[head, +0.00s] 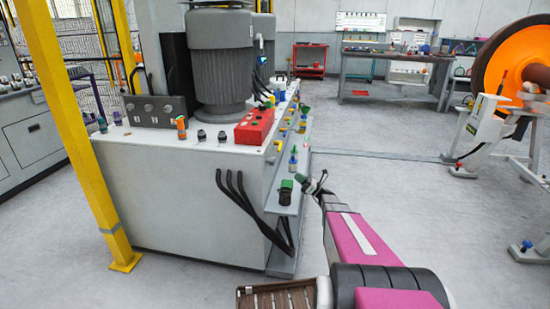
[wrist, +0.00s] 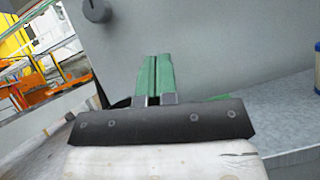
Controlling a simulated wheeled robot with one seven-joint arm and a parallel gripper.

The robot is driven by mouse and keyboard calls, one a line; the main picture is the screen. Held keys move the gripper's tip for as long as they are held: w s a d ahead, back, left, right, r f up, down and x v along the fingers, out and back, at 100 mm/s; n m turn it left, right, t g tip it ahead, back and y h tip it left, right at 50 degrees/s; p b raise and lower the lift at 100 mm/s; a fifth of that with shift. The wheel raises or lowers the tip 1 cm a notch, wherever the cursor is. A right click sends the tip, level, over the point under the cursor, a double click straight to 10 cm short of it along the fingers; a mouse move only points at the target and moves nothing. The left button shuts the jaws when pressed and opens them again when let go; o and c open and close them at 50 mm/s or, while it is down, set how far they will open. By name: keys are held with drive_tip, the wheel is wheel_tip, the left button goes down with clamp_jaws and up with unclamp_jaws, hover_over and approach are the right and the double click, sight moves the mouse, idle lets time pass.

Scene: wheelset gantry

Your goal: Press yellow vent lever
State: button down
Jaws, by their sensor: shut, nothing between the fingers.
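I cannot pick out the yellow vent lever for certain. A dark round knob (wrist: 96,10) is on that panel at the top left.
Black cables (head: 245,200) hang at the cabinet's corner. A yellow post (head: 75,130) stands at left, an orange wheel (head: 510,60) at far right.

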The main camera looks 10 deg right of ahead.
idle(0.3)
drive_tip(key=d+r+x, duration=0.1)
drive_tip(key=r+x, duration=0.1)
drive_tip(key=x, duration=1)
drive_tip(key=shift+r, duration=0.35)
drive_tip(key=shift+r, duration=0.15)
